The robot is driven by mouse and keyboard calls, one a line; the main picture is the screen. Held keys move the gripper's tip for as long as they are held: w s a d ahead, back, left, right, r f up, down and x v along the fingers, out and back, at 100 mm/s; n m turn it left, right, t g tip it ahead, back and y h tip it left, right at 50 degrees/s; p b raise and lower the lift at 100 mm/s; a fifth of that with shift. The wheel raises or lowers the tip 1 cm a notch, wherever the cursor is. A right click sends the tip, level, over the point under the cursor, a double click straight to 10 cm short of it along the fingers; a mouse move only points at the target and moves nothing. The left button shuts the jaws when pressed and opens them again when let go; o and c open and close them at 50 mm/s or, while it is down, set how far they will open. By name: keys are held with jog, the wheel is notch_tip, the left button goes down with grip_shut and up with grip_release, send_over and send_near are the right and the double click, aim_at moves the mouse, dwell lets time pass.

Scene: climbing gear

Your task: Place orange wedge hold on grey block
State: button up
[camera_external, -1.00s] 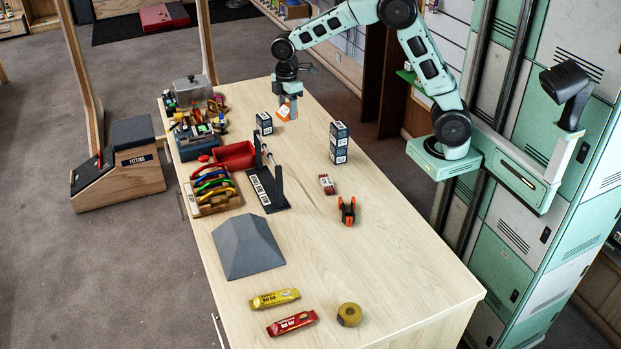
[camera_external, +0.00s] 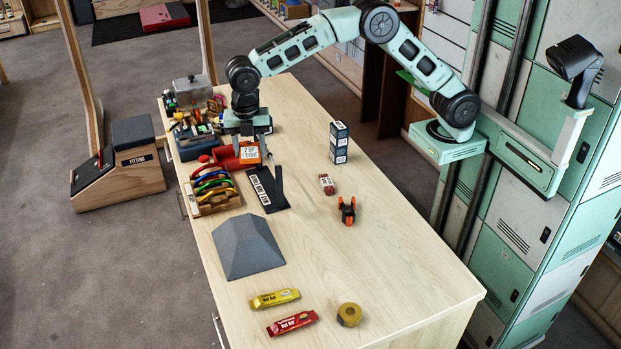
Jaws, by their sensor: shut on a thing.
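The orange wedge hold (camera_external: 249,154) hangs in my gripper (camera_external: 248,142), with a white label facing the camera. My gripper points down and is shut on it, above the far half of the table, by the red bin and the black stand. The fingertips are small in this view. The grey block (camera_external: 246,246), a low flat-topped pyramid shape, sits on the table nearer the camera, apart from the hold. Its top is bare.
A black stand (camera_external: 266,190) lies between the hold and the grey block. A rack of coloured gear (camera_external: 213,190) and a red bin (camera_external: 226,157) are at the left. A dark box (camera_external: 339,143) stands at right. Bars (camera_external: 275,299) and a tape roll (camera_external: 349,314) lie in front.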

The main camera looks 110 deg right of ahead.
jog(key=w+a+n+p, duration=0.1)
jog(key=w+a+n, duration=0.2)
jog(key=a, duration=0.5)
jog(key=p, duration=0.4)
send_near(254, 223)
notch_tip(254, 223, down, 6)
jog(key=shift+r, duration=0.2)
jog(key=shift+f, duration=0.35)
jog(key=shift+f, duration=0.1)
jog(key=shift+f, duration=0.15)
jog(key=o, duration=0.9)
jog(key=shift+o, duration=0.3)
